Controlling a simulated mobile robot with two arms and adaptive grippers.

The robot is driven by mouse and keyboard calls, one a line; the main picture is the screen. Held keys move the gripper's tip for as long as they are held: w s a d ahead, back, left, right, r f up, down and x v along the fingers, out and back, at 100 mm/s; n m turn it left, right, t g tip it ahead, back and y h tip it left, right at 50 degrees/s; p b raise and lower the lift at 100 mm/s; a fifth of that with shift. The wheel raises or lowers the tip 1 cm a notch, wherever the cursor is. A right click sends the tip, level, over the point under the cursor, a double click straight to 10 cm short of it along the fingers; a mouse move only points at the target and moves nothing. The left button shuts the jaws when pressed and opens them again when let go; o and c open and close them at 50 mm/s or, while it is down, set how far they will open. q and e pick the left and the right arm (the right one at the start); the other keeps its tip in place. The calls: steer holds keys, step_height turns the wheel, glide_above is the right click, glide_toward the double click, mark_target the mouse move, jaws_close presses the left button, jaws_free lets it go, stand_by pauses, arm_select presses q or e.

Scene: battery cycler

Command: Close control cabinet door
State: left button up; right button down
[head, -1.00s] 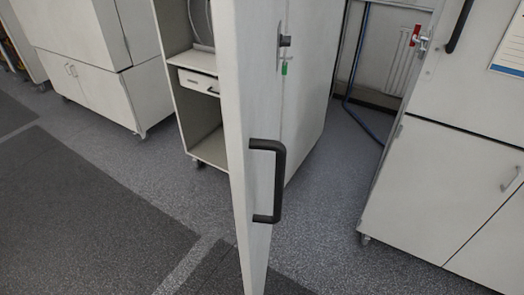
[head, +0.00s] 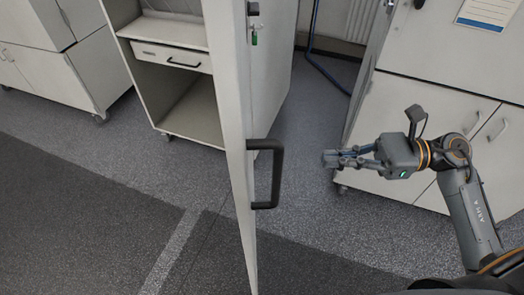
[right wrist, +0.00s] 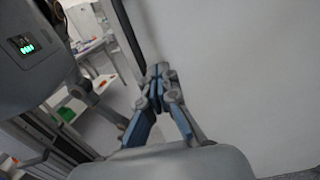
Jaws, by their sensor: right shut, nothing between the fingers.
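The control cabinet door (head: 236,150) stands open, seen nearly edge-on in the middle of the head view. A black bar handle (head: 277,172) is on its right face, and a lock with a green tag (head: 254,38) sits above it. The open cabinet (head: 205,105) behind the door shows shelves and a drawer. My right gripper (head: 328,159) is to the right of the handle, apart from it, shut and empty, pointing left. In the right wrist view its blue-padded fingers (right wrist: 157,85) meet before a large pale surface. My left gripper is not in view.
White cabinets (head: 75,60) on wheels stand at the back left. Another white cabinet (head: 430,90) with a paper notice (head: 487,12) stands right, close behind my right arm. A blue hose (head: 325,55) runs behind. Grey floor is clear at the front left.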

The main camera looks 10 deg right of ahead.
mark_target(273, 159)
steer(key=w+a+p, duration=0.2)
steer(key=a+p, duration=0.4)
steer(key=a, duration=0.6)
steer(key=shift+w+a, duration=0.25)
steer(key=shift+a, duration=0.05)
